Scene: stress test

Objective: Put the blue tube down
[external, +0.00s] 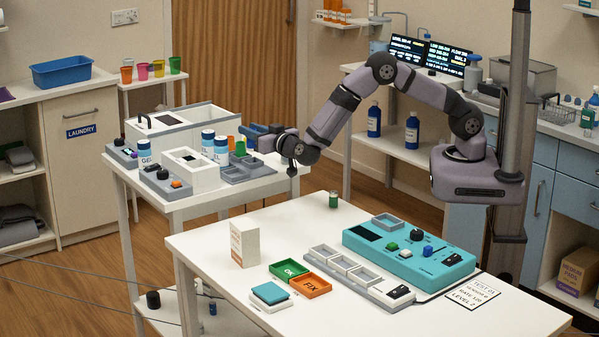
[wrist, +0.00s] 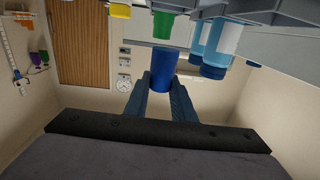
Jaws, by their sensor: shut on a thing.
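The blue tube (wrist: 162,73) is between the two dark blue fingers of my gripper (wrist: 162,90) in the wrist view. My gripper is shut on it. In the external view my gripper (external: 257,131) is at the right end of the white side table, close to the bottles and the grey tray. The tube cannot be told apart there from the blue finger parts. The wrist view appears upside down, with the table edge at its top. I cannot tell whether the tube touches the table or tray.
White-and-blue bottles (external: 221,150), a green cup (external: 233,143) and a grey divided tray (external: 249,170) crowd the side table (external: 195,199). The front table (external: 205,245) holds a teal panel (external: 400,245), a white box (external: 245,243) and small trays, with bare surface between.

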